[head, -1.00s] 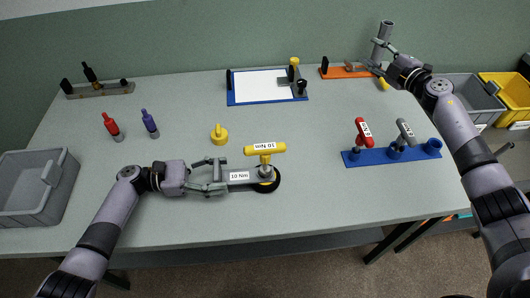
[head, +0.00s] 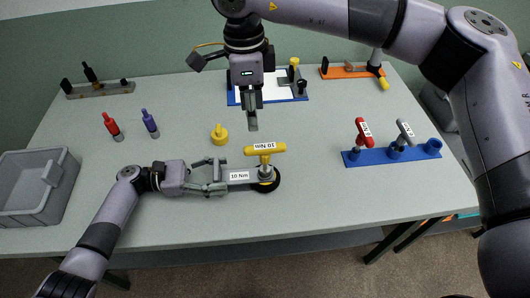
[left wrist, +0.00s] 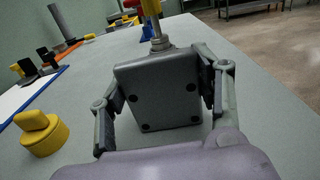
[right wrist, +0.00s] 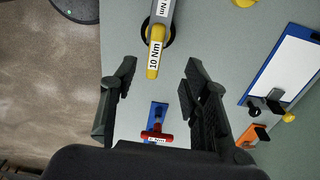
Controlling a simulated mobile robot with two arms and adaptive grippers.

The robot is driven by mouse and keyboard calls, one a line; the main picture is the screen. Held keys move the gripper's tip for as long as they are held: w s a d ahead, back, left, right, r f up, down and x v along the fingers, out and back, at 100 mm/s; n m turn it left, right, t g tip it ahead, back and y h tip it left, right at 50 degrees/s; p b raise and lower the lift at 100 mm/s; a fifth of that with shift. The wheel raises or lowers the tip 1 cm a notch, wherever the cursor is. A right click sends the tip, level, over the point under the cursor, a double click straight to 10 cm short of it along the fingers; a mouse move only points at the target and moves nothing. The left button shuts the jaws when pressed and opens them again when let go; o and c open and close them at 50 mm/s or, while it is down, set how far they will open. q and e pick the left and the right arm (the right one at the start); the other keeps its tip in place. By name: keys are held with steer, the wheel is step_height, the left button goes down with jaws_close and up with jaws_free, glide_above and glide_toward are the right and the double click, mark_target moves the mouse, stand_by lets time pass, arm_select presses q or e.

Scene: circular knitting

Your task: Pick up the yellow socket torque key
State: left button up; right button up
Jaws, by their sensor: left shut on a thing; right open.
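The yellow socket torque key (head: 265,149) has a T-shaped handle with a 10 Nm label. It stands upright in the end of a grey 10 Nm tool (head: 238,177) on the table. My left gripper (head: 222,178) is shut on that grey tool; the left wrist view shows its fingers (left wrist: 160,92) on both sides of the grey block. My right gripper (head: 252,122) is open and empty, pointing down above and behind the key. In the right wrist view the key's yellow handle (right wrist: 155,50) lies ahead of the open fingers (right wrist: 155,90).
A blue rack (head: 392,155) at the right holds a red key (head: 363,131) and a grey key (head: 404,132). A blue-edged white board (head: 238,98) lies at the back. A grey bin (head: 62,178) is at left.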

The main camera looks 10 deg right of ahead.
mark_target(265, 146)
steer(key=shift+n+h, duration=0.4)
steer(key=shift+h, duration=0.2)
steer(key=f, duration=0.2)
steer(key=d+f, duration=0.1)
steer(key=f, duration=0.1)
steer(key=d+f, duration=0.1)
steer(key=f, duration=0.1)
steer(key=shift+s+d+f, duration=0.1)
steer(key=shift+s+d, duration=0.05)
steer(key=shift+s+d+f, duration=0.1)
steer(key=shift+s+f, duration=0.05)
steer(key=shift+f, duration=1.2)
steer(key=shift+s+d+f, duration=0.1)
steer(key=shift+f, duration=1.25)
steer(key=shift+c, duration=0.3)
jaws_close()
